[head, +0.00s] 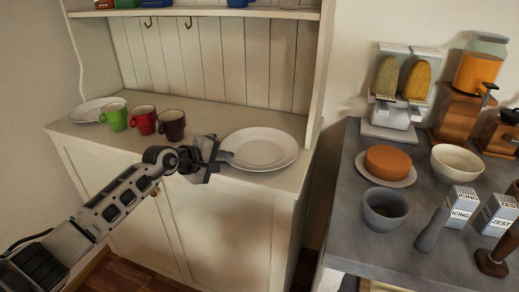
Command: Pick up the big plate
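The big plate (262,147) is white and round and lies flat on the right end of the cream cabinet's top. A second white plate (95,107) lies at the left end, partly hidden by the mugs. My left gripper (228,158) is at the left rim of the big plate, its fingers pointing right toward it. I cannot tell whether the fingers touch the rim or whether they are open or shut. My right gripper is not in view.
A green mug (115,117), a red mug (143,120) and a dark mug (172,125) stand left of the gripper. A shelf (200,12) hangs above. The grey counter (352,228) at right holds a cake, bowls, boxes and dispensers.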

